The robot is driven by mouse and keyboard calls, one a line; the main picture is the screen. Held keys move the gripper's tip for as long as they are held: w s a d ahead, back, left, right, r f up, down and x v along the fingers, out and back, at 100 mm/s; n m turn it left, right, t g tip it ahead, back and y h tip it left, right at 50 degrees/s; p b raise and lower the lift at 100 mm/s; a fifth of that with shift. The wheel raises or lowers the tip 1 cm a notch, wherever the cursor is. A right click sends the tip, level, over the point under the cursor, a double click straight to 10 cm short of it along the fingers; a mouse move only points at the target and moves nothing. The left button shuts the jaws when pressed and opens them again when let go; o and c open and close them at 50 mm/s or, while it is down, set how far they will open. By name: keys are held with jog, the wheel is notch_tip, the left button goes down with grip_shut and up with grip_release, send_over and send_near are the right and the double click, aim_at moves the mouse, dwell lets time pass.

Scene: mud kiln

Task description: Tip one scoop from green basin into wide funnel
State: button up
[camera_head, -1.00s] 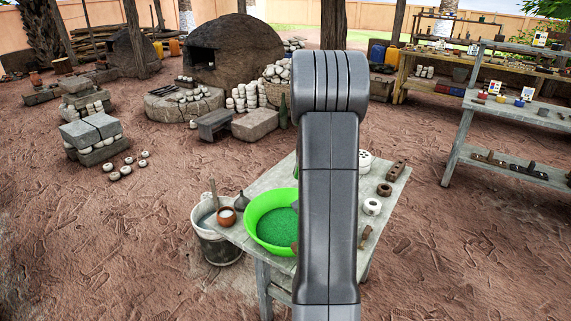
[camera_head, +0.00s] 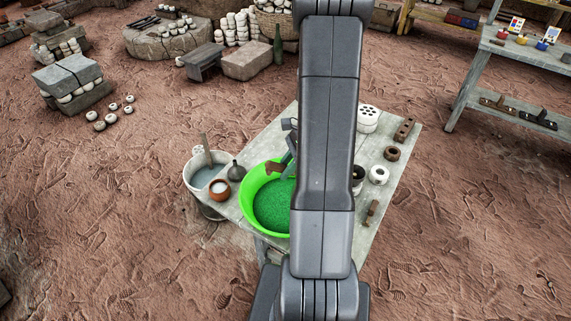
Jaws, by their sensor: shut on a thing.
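The green basin (camera_head: 250,208) stands on the wooden table and holds green grainy material. My arm hides its right part. My gripper (camera_head: 285,163) shows only partly, left of my arm, over the basin's back part. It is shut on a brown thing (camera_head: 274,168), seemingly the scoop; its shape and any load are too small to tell. A dark grey funnel-like thing (camera_head: 237,171) stands on the table just left of the basin. I cannot tell whether it is the wide funnel; another could be hidden behind my arm.
A brown bowl of white stuff (camera_head: 219,189) and a bucket (camera_head: 198,178) are left of the basin. Open ground surrounds the table.

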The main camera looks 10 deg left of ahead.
jog(key=shift+f+b, duration=4.1)
jog(key=shift+f, duration=1.85)
jog(key=shift+r, duration=0.15)
jog(key=shift+r+p, duration=4.95)
jog(key=shift+r, duration=1.2)
